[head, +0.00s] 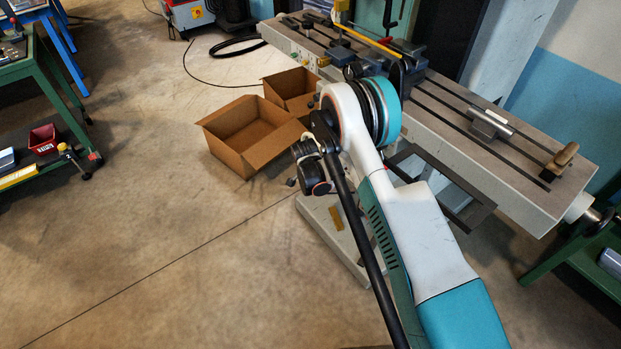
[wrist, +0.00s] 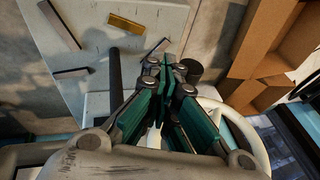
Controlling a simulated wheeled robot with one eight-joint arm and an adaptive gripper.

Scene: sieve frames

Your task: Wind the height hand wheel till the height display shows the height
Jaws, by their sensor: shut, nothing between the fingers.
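My gripper (wrist: 170,64) shows in the wrist view with its teal-padded fingers together and nothing held between them. A pale curved rim (wrist: 252,135), which looks like part of the hand wheel, passes beneath and to the right of the fingers. A short black knob (wrist: 188,70), probably the wheel's handle, stands just right of the fingertips. I cannot tell whether the fingers touch it. Most of the wheel is hidden by my gripper. In the head view my arm covers this area, and the gripper cannot be made out clearly. The height display cannot be made out in either view.
The long grey slotted machine table (head: 480,135) runs across the upper right, with a metal cylinder (head: 490,124) on it. An open cardboard box (head: 228,145) stands on the floor left of my arm. Green workbench (head: 58,72) at far left. The floor at lower left is clear.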

